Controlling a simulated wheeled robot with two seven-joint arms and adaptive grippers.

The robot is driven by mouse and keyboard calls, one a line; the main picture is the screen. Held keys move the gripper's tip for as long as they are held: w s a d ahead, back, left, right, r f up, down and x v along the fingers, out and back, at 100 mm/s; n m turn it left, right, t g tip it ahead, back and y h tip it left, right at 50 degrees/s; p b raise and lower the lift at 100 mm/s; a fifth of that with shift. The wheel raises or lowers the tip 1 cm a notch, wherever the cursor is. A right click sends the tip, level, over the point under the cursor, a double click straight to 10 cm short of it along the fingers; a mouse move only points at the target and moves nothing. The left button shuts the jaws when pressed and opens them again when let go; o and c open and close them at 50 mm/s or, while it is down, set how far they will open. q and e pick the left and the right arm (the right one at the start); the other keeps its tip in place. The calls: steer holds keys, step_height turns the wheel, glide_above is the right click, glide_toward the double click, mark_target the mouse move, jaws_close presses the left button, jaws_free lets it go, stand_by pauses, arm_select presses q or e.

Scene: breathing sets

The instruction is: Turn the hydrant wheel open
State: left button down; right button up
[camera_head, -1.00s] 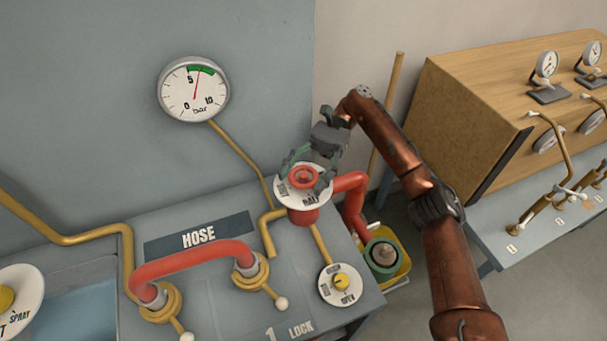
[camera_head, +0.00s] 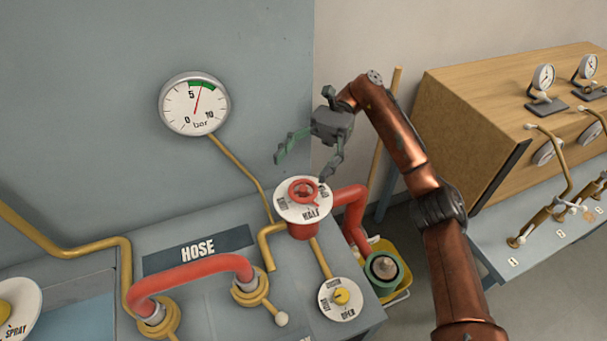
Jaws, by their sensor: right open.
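The red hydrant wheel (camera_head: 304,189) sits on a round white dial plate (camera_head: 289,210) atop a red pipe on the grey bench. Lettering runs round the plate, but it is too small to read fully. My right gripper (camera_head: 302,171) is open, its fingers spread wide, above and behind the wheel. Its right fingertip comes close to the plate's far edge, and I cannot tell if it touches. Nothing is between the fingers. My left gripper is out of view.
A red hose (camera_head: 190,274) arches across the bench left of the wheel. A yellow-knobbed dial (camera_head: 341,297) lies in front. A pressure gauge (camera_head: 194,104) is on the wall. A yellow bucket (camera_head: 402,293) stands beside the bench, and a wooden cabinet (camera_head: 470,135) stands at right.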

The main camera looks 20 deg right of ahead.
steer(key=shift+r, duration=0.45)
